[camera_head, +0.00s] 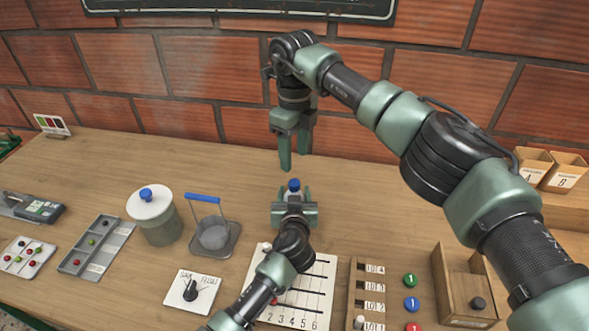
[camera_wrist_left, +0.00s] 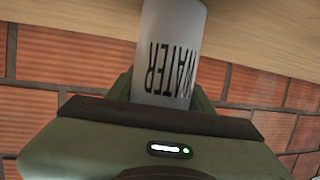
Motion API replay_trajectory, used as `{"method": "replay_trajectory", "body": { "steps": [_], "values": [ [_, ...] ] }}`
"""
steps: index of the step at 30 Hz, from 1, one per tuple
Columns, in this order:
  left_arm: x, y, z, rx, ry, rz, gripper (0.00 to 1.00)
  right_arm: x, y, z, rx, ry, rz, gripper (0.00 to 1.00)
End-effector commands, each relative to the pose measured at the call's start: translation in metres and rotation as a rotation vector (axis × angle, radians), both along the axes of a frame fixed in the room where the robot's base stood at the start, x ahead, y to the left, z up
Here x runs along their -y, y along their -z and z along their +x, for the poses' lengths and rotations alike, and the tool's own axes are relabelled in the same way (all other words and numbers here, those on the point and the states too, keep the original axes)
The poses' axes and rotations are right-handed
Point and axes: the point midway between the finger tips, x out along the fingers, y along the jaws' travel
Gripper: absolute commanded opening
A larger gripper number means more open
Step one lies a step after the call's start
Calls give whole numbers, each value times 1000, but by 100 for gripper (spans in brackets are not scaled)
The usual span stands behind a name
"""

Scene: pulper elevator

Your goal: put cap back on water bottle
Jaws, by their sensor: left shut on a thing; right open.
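The water bottle (camera_wrist_left: 170,50) is a pale grey cylinder marked WATER in the left wrist view. My left gripper (camera_head: 294,197) is shut on the bottle, with a finger on either side. In the head view the gripper and wrist hide most of the bottle. A blue cap (camera_head: 294,185) shows at the bottle's top, between the left fingers; how firmly it sits cannot be told. My right gripper (camera_head: 295,157) is open and empty, pointing down just above and behind the blue cap, apart from it.
A lidded jar (camera_head: 160,220) and a blue-handled basket (camera_head: 214,235) stand to the left. A dial plate (camera_head: 190,291), a numbered board (camera_head: 322,285) and a wooden slot rack (camera_head: 355,275) lie in front. The brick wall (camera_head: 190,65) is behind. Table beside the bottle is clear.

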Motion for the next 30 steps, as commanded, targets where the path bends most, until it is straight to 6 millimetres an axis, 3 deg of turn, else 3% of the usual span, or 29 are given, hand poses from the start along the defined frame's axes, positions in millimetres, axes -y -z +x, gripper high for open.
{"method": "replay_trajectory", "body": {
  "steps": [6,18,19,21,30],
  "values": [
    [0,1,0,-1,-1,1,0,0,-32,0,1,1,0,50],
    [0,0,0,-1,-1,1,0,0,-39,0,-1,0,1,50],
    [0,0,0,-1,-1,1,59,0,-39,0,0,0,0,50],
    [0,0,0,-1,-1,1,76,0,-39,0,0,0,0,50],
    [0,0,0,0,0,1,76,0,-39,0,0,0,0,50]
  ]
}}
